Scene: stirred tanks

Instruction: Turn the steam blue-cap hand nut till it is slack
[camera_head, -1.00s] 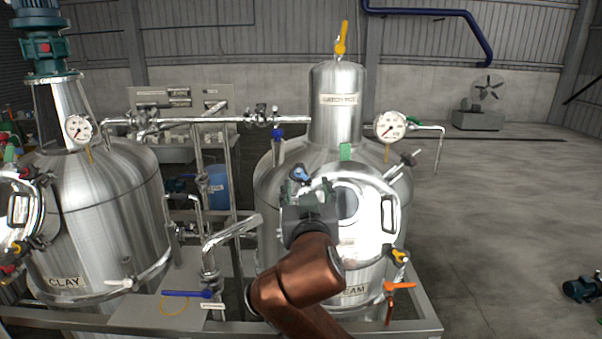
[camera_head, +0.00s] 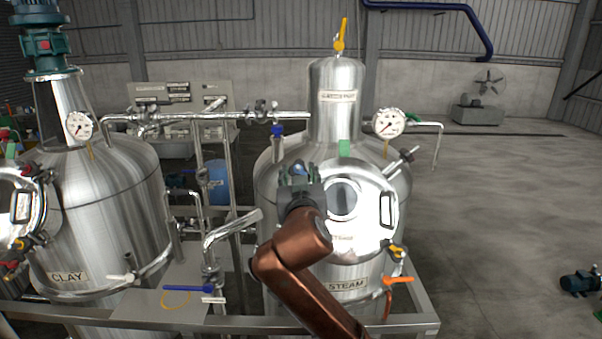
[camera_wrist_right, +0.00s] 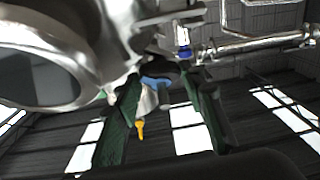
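The steam tank (camera_head: 345,284) stands at the centre right in the head view, with a STEAM plate low on its front. Its round manway lid (camera_head: 362,222) faces me. The blue-cap hand nut (camera_head: 299,169) is at the lid's upper left, partly hidden by my right gripper (camera_head: 298,180). In the right wrist view the blue cap (camera_wrist_right: 156,82) lies between the two green fingertips of the right gripper (camera_wrist_right: 161,84). The fingers stand apart, with a gap seeming to show beside the cap; contact is unclear. My left gripper is not in view.
A yellow-cap nut (camera_head: 397,251) sits at the lid's lower right, above an orange valve handle (camera_head: 398,280). A pressure gauge (camera_head: 389,123) is at the upper right.

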